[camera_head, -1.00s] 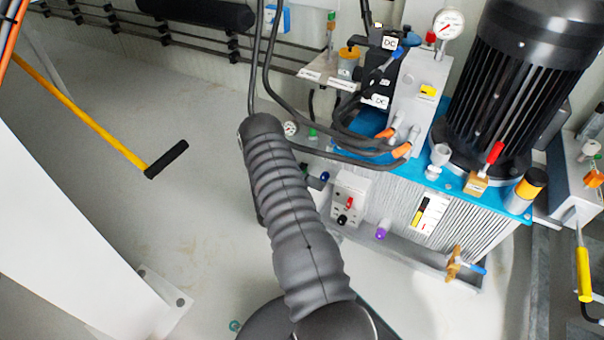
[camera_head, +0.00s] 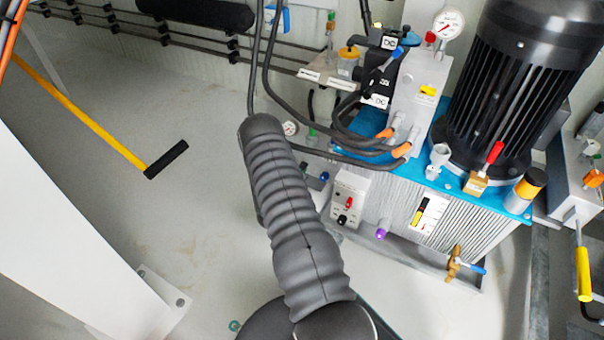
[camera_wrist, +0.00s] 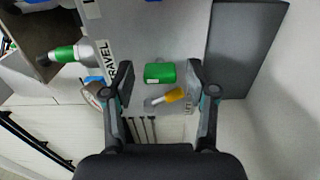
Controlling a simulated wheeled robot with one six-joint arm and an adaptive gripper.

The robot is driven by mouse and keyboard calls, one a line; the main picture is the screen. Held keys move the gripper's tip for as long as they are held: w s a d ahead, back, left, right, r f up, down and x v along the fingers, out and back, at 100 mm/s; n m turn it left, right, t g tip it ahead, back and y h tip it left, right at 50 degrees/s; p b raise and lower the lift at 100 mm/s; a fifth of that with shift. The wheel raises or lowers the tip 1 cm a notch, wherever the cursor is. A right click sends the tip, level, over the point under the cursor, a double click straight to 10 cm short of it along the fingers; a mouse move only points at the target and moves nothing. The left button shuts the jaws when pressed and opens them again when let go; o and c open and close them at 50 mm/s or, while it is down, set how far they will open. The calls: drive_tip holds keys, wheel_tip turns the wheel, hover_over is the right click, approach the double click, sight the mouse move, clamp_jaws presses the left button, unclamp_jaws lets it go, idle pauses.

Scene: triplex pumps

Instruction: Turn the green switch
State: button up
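In the wrist view, a green switch (camera_wrist: 160,73) shows as a small block against a grey panel (camera_wrist: 170,25). My gripper (camera_wrist: 160,79) is open, with one finger on each side of the switch. Gaps show between the fingers and the switch, and I cannot tell how far off it is in depth. A yellow-tipped lever (camera_wrist: 175,95) lies just below the switch, also between the fingers. In the head view, my gripper is hidden behind my dark ribbed arm, and I cannot tell which small green part there is this switch.
A second green-handled part (camera_wrist: 65,53) is at the left of the wrist view. In the head view, the pump unit (camera_head: 475,205) with its black motor (camera_head: 520,75) and hoses is right of my arm. A yellow bar with black grip (camera_head: 166,160) is left. Floor between is clear.

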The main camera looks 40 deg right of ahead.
drive_tip(key=v, duration=1.2)
drive_tip(key=shift+f, duration=0.1)
idle(0.5)
